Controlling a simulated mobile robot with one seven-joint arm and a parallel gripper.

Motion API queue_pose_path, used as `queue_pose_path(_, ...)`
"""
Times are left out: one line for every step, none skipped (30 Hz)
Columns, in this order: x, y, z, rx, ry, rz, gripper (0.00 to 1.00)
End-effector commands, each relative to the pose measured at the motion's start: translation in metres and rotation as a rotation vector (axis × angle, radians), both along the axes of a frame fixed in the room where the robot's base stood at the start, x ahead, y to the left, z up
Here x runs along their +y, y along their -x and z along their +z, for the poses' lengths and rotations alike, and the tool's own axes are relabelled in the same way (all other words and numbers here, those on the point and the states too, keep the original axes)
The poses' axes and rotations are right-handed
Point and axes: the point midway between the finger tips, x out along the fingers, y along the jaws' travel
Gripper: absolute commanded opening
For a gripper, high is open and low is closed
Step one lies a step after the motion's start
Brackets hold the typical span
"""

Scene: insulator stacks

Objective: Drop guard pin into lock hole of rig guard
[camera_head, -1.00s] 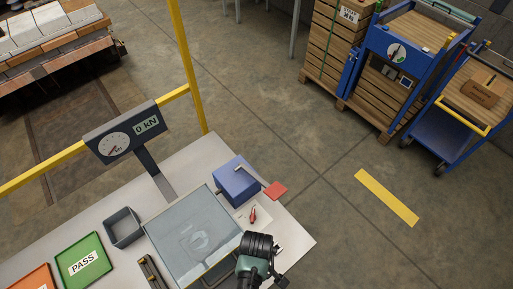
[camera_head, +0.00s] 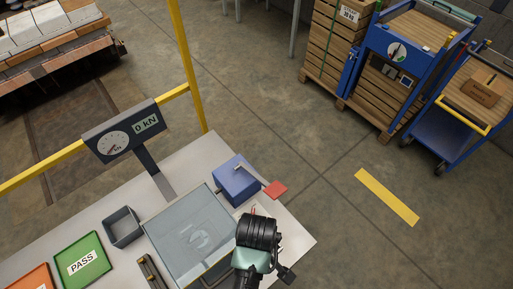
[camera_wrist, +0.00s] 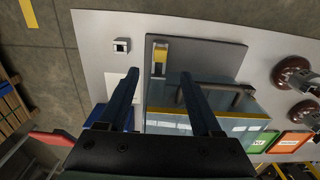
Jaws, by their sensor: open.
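The guard pin shows in the head view only as a small red bit (camera_head: 254,210) on the table, just past my wrist; the rest is hidden. In the wrist view I cannot make it out. My gripper (camera_wrist: 159,74) is open, with nothing seen held between its fingers. The rig guard (camera_head: 190,235) is a clear box left of my arm; in the wrist view its yellow-edged side (camera_wrist: 225,100) is beside the right finger. A yellow-topped bracket (camera_wrist: 160,58) stands on the grey plate beyond the fingertips. I cannot tell where the lock hole is.
A blue box (camera_head: 236,184) with a lever stands behind the pin, beside a red pad (camera_head: 276,190). A small metal block (camera_wrist: 122,45) stands beyond the left finger. A grey bin (camera_head: 123,228), a green PASS tray (camera_head: 100,246) and a gauge (camera_head: 124,136) are at left.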

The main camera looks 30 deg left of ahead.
Motion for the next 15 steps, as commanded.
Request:
queue_pose_path(0.0,0.0,0.008,-0.004,-0.001,0.0,0.66)
queue_pose_path(0.0,-0.001,0.012,-0.003,-0.001,0.0,0.66)
queue_pose_path(0.0,-0.001,0.017,-0.003,-0.001,0.0,0.66)
queue_pose_path(0.0,-0.001,0.02,-0.001,-0.001,0.0,0.66)
queue_pose_path(0.0,-0.001,0.023,-0.002,0.0,0.0,0.66)
queue_pose_path(0.0,0.0,0.026,-0.001,0.0,0.0,0.66)
queue_pose_path(0.0,0.0,0.027,0.0,0.0,0.0,0.66)
queue_pose_path(0.0,0.0,0.028,0.0,0.0,0.0,0.66)
queue_pose_path(0.0,0.0,0.029,0.0,0.0,0.0,0.66)
queue_pose_path(0.0,0.0,0.03,0.0,0.0,0.0,0.66)
queue_pose_path(0.0,0.0,0.03,0.0,0.0,0.0,0.66)
queue_pose_path(0.0,0.0,0.031,0.001,0.001,0.0,0.66)
queue_pose_path(0.0,0.0,0.031,0.001,0.001,0.0,0.66)
queue_pose_path(0.0,0.0,0.031,0.001,0.001,0.0,0.66)
queue_pose_path(0.0,0.0,0.03,0.001,0.001,0.0,0.66)
